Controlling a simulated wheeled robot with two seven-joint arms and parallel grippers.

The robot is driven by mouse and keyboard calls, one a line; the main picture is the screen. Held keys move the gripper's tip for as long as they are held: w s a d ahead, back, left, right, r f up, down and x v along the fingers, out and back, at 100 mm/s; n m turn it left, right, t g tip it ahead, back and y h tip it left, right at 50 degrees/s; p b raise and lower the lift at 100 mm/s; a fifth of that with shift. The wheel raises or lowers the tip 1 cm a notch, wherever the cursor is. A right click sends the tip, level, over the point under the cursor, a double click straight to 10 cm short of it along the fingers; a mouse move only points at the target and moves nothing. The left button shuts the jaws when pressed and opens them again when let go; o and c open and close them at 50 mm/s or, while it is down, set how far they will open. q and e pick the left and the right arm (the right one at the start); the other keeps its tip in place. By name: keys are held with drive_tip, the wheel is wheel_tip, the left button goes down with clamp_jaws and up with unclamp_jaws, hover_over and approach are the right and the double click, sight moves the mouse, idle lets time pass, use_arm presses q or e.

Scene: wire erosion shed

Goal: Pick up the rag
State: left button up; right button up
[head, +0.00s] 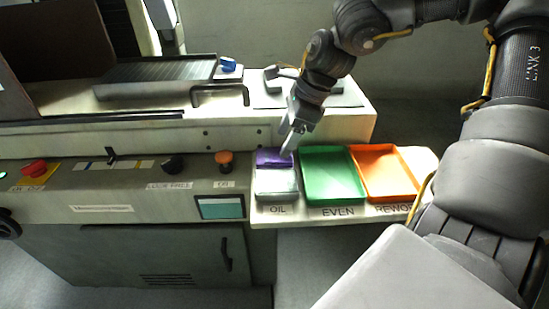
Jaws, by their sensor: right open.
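A purple cloth-like piece (270,158), which looks like the rag, lies at the back of the grey tray (277,194) above the label OIL. My right gripper (288,148) is open, with its fingers pointing down at the right side of the purple piece. The fingers hide part of it. I cannot tell whether they touch it. My left gripper is not in view.
A green tray (334,198) and an orange tray (386,194) stand to the right on the same shelf and look empty. The machine body rises behind the shelf. An orange knob (224,158) and a small screen (221,207) are left of the trays.

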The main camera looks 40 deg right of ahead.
sight(276, 153)
drive_tip(key=x, duration=0.4)
drive_tip(key=shift+a+f, duration=0.15)
drive_tip(key=shift+f, duration=0.05)
drive_tip(key=shift+w+a+f, duration=0.15)
drive_tip(key=shift+f, duration=0.15)
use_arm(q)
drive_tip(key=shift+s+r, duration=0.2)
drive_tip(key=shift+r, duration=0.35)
use_arm(e)
drive_tip(key=c, duration=0.7)
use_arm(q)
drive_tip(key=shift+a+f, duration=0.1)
use_arm(e)
drive_tip(key=shift+c, duration=0.2)
drive_tip(key=shift+r, duration=0.1)
